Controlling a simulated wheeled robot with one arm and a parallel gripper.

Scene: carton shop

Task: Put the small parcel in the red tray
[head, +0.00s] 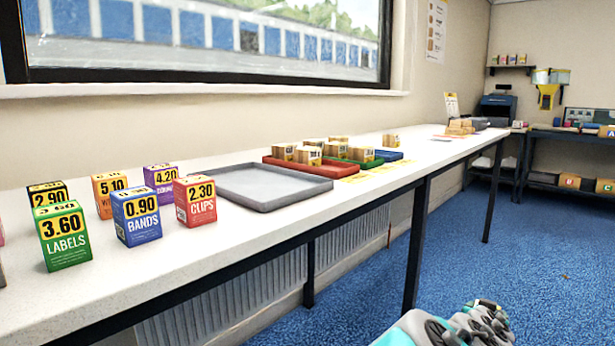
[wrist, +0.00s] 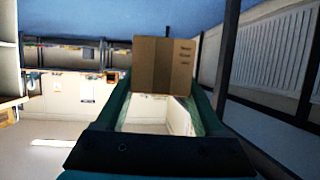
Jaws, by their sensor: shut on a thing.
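In the wrist view my gripper (wrist: 162,92) is shut on a brown cardboard parcel (wrist: 160,64), with a teal finger on each side of it. The parcel has small dark print on its right face. The red tray (head: 300,169) lies on the long white counter in the head view, with several small brown parcels (head: 308,155) in or over it. The head view shows only part of my teal and grey arm at the bottom right, away from the counter; the gripper and held parcel are outside that view.
A grey empty tray (head: 262,184) lies just left of the red one. Green (head: 366,163) and blue (head: 389,155) trays lie to its right. Several priced boxes, such as the green LABELS box (head: 63,236), stand at the counter's left. Blue floor (head: 450,245) is clear before the counter.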

